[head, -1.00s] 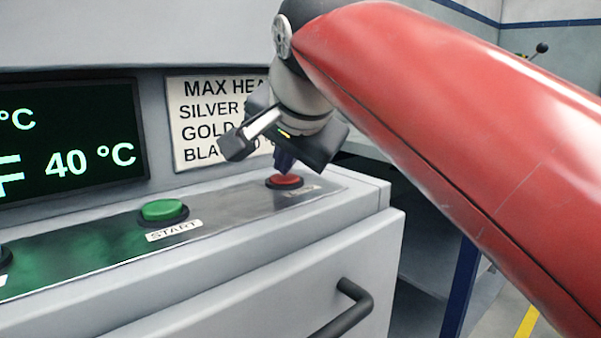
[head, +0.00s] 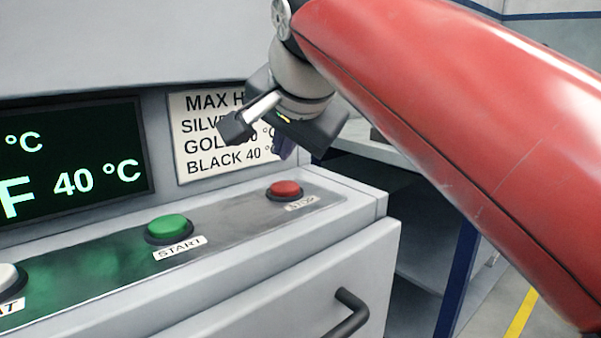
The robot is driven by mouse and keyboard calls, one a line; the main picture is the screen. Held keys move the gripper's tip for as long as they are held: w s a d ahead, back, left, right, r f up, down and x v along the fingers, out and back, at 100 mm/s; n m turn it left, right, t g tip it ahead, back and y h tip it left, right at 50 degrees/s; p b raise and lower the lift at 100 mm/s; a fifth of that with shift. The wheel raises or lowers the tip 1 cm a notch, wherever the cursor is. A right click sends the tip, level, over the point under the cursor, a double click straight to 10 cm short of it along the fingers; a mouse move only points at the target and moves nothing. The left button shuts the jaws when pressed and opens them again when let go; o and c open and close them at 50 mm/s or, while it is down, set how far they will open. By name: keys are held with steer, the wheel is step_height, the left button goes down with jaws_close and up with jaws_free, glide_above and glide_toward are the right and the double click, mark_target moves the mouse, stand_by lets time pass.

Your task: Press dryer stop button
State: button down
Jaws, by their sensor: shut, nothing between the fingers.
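The red stop button (head: 285,189) sits in a dark collar at the right end of the dryer's sloped metal panel, above a label reading STOP. My gripper (head: 287,152) is above the button, pointing down, with a clear gap between its fingertips and the red cap. The fingers are shut with nothing held, and partly hidden by the gripper's body. The green start button (head: 169,226) is to the left on the same panel.
A pale button (head: 8,277) shows at the far left edge. The display (head: 70,160) reads 40 °C. A sign (head: 200,150) with heat limits hangs behind my gripper. A dark handle (head: 348,312) sticks out from the front below.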

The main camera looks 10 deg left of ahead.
step_height(320, 180, up, 3)
steer(key=shift+f+p, duration=0.1)
steer(key=shift+p, duration=0.9)
steer(key=shift+f, duration=0.1)
